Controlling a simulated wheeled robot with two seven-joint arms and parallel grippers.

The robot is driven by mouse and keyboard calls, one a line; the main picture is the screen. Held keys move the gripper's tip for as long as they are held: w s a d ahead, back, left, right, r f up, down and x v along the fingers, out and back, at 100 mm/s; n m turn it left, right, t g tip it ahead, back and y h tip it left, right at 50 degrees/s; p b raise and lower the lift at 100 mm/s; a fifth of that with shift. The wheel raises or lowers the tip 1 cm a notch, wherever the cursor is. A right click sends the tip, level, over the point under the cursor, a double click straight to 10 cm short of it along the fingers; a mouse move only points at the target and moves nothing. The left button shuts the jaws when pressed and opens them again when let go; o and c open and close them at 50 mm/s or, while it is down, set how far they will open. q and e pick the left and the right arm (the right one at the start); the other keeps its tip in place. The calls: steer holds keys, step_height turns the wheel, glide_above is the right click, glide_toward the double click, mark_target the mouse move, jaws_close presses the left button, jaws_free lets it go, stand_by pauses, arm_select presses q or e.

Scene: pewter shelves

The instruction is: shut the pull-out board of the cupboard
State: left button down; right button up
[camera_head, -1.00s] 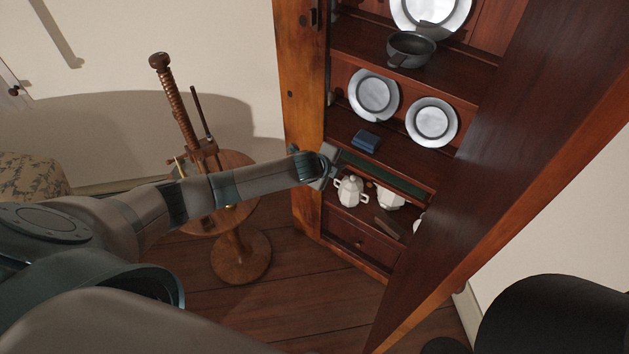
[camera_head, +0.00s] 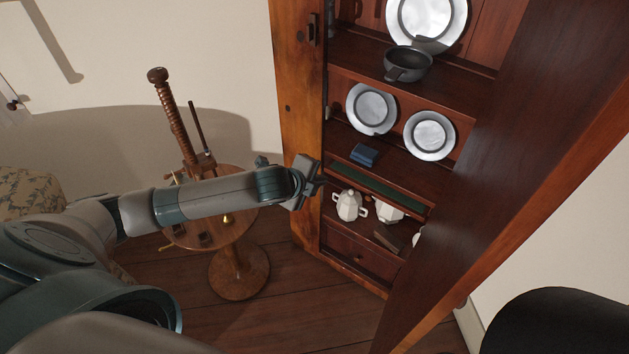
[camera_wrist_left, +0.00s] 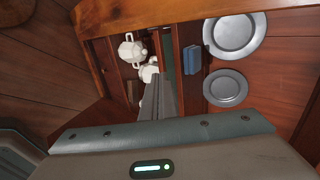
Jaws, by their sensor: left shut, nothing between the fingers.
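The wooden cupboard (camera_head: 296,130) stands open at the right of the head view. Its pull-out board (camera_head: 385,188) shows a dark green top strip with a wooden front edge, and sticks out a little below the shelf with the blue book. The board also shows in the left wrist view (camera_wrist_left: 168,58), between the book and the white pots. My left gripper (camera_head: 323,182) is shut and empty, at the left end of the board. In the left wrist view its fingers (camera_wrist_left: 158,98) point toward the board's front; I cannot tell whether they touch it. My right gripper is out of view.
The blue book (camera_head: 365,155), plates (camera_head: 430,135) and a dark pan (camera_head: 408,64) sit on shelves above. White pots (camera_head: 349,205) stand below the board. The open door (camera_head: 500,170) blocks the right. A round wooden table (camera_head: 238,220) stands left, below my arm.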

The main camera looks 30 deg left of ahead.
arm_select(q)
steer(key=s+f+m+b, duration=0.1)
steer(key=m+b, duration=0.1)
steer(key=m, duration=0.4)
steer(key=s+f+m+t+b, duration=0.1)
steer(key=f+m+b, duration=0.1)
steer(key=m, duration=0.4)
steer(key=s+f+m+t+b, duration=0.1)
steer(key=f+m+b, duration=0.1)
steer(key=m, duration=0.4)
steer(key=shift+a+f, duration=0.1)
steer(key=shift+a, duration=0.1)
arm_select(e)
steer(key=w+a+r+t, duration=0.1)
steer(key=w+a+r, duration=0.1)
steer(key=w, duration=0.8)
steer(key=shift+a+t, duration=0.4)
arm_select(q)
steer(key=shift+w+f, duration=0.1)
steer(key=shift+w, duration=0.05)
glide_toward(342, 178)
step_height(342, 178, down, 3)
steer(key=w, duration=0.4)
steer(key=shift+w+d+f+p, duration=0.15)
steer(key=shift+w+d+p, duration=0.15)
steer(key=shift+p, duration=0.05)
steer(key=shift+w, duration=0.15)
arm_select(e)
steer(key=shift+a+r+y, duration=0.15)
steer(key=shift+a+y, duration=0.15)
